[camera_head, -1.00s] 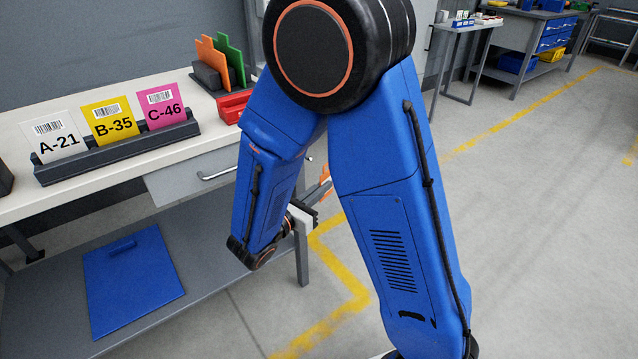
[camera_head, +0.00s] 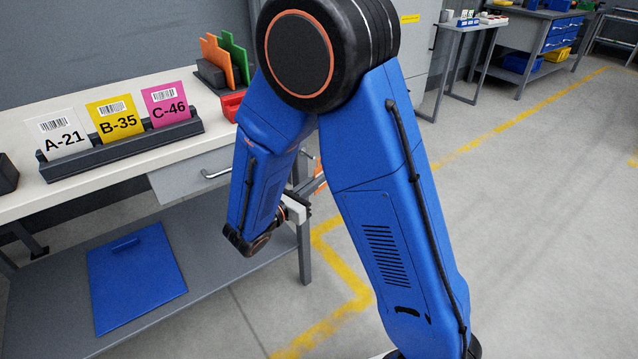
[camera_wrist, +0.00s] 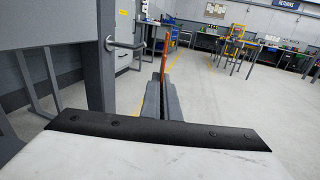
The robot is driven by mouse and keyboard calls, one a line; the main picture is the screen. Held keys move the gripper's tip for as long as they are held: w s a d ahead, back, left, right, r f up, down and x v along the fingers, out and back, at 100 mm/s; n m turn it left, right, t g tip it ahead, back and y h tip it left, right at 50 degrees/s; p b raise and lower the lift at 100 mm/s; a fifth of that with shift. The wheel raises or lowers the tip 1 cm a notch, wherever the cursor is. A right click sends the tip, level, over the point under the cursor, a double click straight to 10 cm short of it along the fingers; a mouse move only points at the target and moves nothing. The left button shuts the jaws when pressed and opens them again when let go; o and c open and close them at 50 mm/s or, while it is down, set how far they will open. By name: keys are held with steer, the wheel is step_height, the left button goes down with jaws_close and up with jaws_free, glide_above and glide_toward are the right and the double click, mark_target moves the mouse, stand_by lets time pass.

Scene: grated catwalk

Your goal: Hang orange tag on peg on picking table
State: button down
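My gripper (camera_wrist: 162,102) shows in the wrist view with its two grey fingers closed on a thin orange tag (camera_wrist: 165,55), seen nearly edge-on and sticking out beyond the fingertips. In the head view, my blue arm hides most of the gripper; a bit of the orange tag (camera_head: 320,180) shows beside the arm, near the table's right end. The picking table (camera_head: 60,207) has a pale top, a drawer and a grey lower shelf. I cannot make out the peg in either view.
A dark holder (camera_head: 125,147) carries white, yellow and pink label cards. Orange and green panels (camera_head: 217,62) stand in a rack behind a red bin (camera_head: 232,104). The drawer handle (camera_wrist: 125,44) juts out left of my gripper. Open floor lies to the right.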

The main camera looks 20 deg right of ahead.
steer(key=shift+w+a+f, duration=0.2)
steer(key=shift+w+a, duration=0.1)
steer(key=shift+w, duration=0.65)
steer(key=shift+w+a+f, duration=0.15)
steer(key=shift+w+a, duration=0.2)
steer(key=shift+w, duration=0.65)
steer(key=shift+w+a+f, duration=0.2)
steer(key=shift+w+a, duration=0.1)
steer(key=shift+w, duration=0.65)
steer(key=shift+f, duration=0.1)
steer(key=c, duration=2)
jaws_free()
